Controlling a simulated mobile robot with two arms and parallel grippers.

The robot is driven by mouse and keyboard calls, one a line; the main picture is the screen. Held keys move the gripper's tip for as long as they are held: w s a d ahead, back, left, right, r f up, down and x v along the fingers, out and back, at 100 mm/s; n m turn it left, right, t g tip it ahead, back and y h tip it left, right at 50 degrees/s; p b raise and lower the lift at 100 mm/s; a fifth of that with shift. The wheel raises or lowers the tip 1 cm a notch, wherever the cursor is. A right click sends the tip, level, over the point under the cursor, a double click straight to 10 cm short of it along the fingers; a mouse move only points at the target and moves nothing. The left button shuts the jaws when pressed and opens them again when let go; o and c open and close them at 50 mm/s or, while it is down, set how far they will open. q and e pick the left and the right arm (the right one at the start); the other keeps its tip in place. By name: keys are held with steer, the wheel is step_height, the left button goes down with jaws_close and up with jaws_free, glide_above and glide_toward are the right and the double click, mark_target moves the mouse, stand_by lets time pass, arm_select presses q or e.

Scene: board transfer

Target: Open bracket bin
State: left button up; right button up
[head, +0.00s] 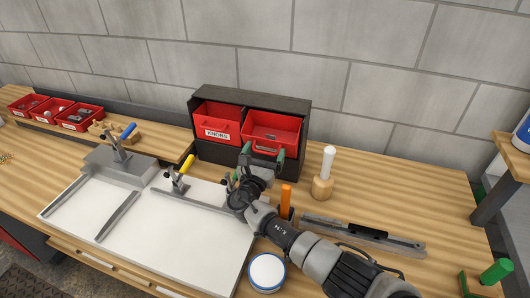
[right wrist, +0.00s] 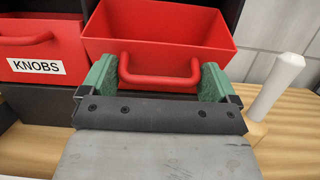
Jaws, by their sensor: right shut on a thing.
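A dark cabinet (head: 250,97) at the back of the bench holds two red bins side by side. The right-hand bin (head: 273,122) sticks out at the front, its open top showing a small grey thing inside. I take it as the bracket bin; its label cannot be read. My right gripper (head: 263,156) is shut on this bin's red handle (right wrist: 160,80), with a green finger at each end of the handle in the right wrist view. The left bin (head: 218,118) is labelled KNOBS. My left gripper is not in view.
A white-topped wooden peg (head: 323,175) stands right of the cabinet. A metal bar tool (head: 365,235), an orange handle (head: 286,200) and a round white-topped tin (head: 267,272) lie near my right arm. A white board (head: 150,240) with clamps lies left. Small red bins (head: 80,117) stand far left.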

steer(key=o, duration=1)
steer(key=shift+s+f, duration=0.1)
steer(key=shift+f, duration=0.25)
steer(key=shift+r, duration=0.15)
steer(key=shift+r, duration=0.1)
